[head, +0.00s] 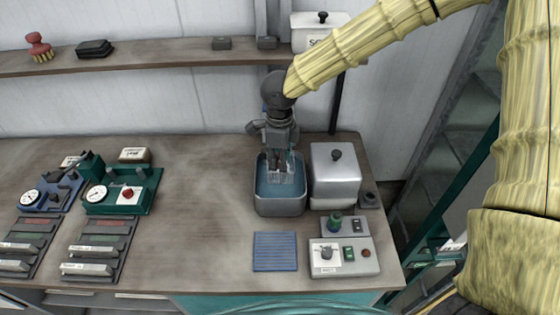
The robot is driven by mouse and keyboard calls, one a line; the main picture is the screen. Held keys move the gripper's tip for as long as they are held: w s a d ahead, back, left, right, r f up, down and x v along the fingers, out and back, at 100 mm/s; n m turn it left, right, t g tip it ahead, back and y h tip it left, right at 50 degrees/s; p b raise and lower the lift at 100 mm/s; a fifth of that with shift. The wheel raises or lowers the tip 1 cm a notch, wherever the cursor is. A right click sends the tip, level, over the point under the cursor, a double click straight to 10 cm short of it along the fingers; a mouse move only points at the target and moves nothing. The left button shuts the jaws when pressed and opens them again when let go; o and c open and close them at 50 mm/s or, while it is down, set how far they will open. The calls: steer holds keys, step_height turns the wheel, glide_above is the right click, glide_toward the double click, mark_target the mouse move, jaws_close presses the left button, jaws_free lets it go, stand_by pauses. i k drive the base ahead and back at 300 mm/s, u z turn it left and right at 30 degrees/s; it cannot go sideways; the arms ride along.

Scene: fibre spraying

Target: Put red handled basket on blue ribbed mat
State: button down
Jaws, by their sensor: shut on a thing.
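The blue ribbed mat (275,252) lies bare and flat on the bench, in front of a grey metal tub (280,208) with blue liquid. My gripper (279,168) points down over the tub and is shut on the basket. The pale wire basket (281,179) shows only in part under the fingertips, inside the tub at or near the liquid. Its red handle is hidden by the fingers. I cannot tell whether the basket touches the tub's floor.
A lidded grey box (335,178) stands right of the tub. A control box (343,258) with knobs sits right of the mat. Green and blue gauge units (118,195) and label racks stand at the left. The bench between is clear. A shelf (150,61) runs behind.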

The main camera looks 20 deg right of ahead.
mark_target(274, 250)
steer(key=k, duration=1.5)
